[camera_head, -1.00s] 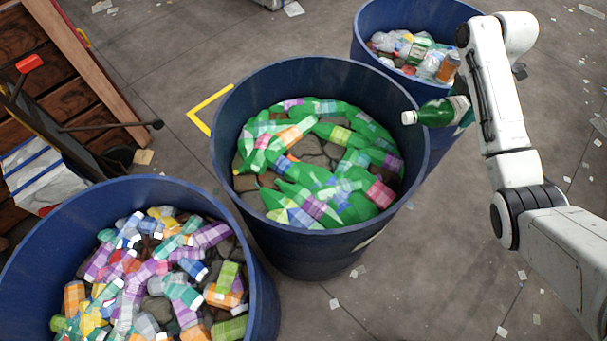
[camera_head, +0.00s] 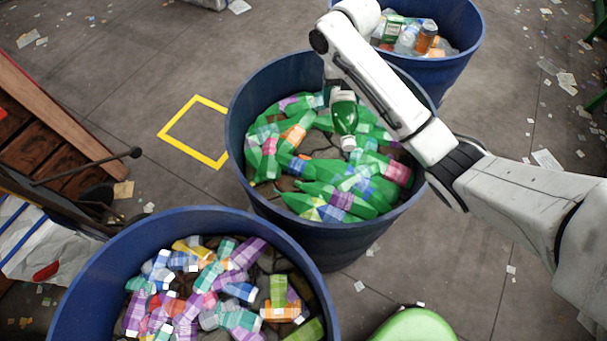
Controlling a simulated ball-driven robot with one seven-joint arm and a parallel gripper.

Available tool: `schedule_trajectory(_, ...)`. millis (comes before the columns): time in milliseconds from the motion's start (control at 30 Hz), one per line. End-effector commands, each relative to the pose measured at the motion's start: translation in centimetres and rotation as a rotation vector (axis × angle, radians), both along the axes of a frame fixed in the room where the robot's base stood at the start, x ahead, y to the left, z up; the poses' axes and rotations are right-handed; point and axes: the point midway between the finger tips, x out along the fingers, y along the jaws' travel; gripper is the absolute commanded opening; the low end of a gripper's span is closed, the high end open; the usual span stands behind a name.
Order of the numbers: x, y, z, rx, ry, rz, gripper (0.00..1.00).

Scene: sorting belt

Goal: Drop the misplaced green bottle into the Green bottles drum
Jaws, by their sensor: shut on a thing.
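The green bottle (camera_head: 345,113) has a white cap and hangs cap-down from my gripper (camera_head: 337,88). My gripper is shut on it, and my arm link hides most of the jaws. The bottle is over the middle drum (camera_head: 236,130), inside its rim as seen from above. This blue drum holds many green bottles with coloured labels, so it looks like the Green bottles drum; no written label shows. I cannot tell how high the held bottle is above the pile.
A blue drum (camera_head: 75,305) of mixed colourful bottles stands at the lower left. Another blue drum (camera_head: 440,72) with clear and brown containers is at the upper right. A yellow floor square (camera_head: 193,104) lies left of the middle drum. A green rounded object (camera_head: 415,327) shows at the bottom edge.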

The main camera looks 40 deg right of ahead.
Motion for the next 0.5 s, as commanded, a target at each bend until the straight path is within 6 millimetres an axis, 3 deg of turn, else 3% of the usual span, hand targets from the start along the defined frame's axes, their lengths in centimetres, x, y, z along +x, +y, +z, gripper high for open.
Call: schedule_trajectory(500, -0.1, -0.1, -5.2, -0.001, 0.002, -0.002, 0.42)
